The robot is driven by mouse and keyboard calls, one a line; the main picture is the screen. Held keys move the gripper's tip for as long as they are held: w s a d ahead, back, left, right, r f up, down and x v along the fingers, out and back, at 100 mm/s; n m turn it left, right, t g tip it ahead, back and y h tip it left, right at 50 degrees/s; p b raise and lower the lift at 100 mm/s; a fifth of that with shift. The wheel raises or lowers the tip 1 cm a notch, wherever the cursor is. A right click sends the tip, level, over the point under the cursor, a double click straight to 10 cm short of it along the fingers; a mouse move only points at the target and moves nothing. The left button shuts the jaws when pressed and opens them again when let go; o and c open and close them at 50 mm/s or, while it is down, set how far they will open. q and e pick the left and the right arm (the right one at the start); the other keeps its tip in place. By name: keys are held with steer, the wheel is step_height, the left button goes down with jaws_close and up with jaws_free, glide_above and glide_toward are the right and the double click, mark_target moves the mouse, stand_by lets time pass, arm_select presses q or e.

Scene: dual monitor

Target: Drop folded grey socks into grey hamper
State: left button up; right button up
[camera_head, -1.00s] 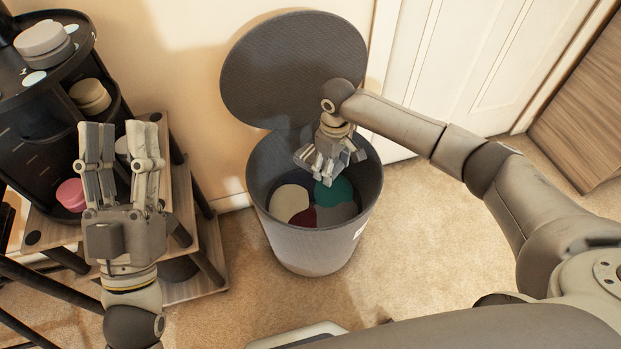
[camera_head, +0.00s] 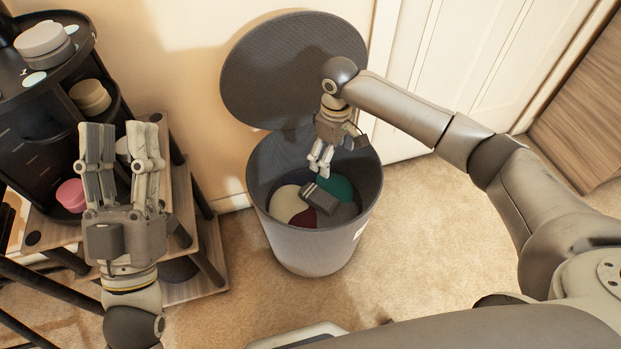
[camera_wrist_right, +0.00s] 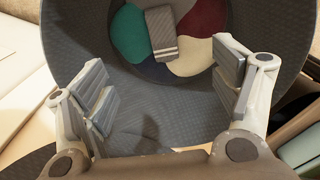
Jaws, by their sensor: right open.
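The folded grey socks (camera_head: 320,199) are inside the grey hamper (camera_head: 308,248), over the colored cloths there. In the right wrist view the socks (camera_wrist_right: 161,34) show pale stripes, apart from both fingers. The hamper's round lid (camera_head: 292,68) stands open at the back. My right gripper (camera_head: 320,165) is over the hamper's opening, above the socks; in its wrist view the fingers (camera_wrist_right: 168,90) are spread and empty. My left gripper (camera_head: 122,155) is at the left, away from the hamper, its fingers raised and apart with nothing between them.
A black tiered organizer (camera_head: 40,135) with jars stands on a wooden shelf unit (camera_head: 205,255) at the left, close to my left gripper. A white door (camera_head: 455,60) is behind the hamper. Carpet (camera_head: 430,240) is clear right of the hamper.

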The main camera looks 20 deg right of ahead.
step_height(320, 180, up, 7)
stand_by(0.3)
stand_by(0.4)
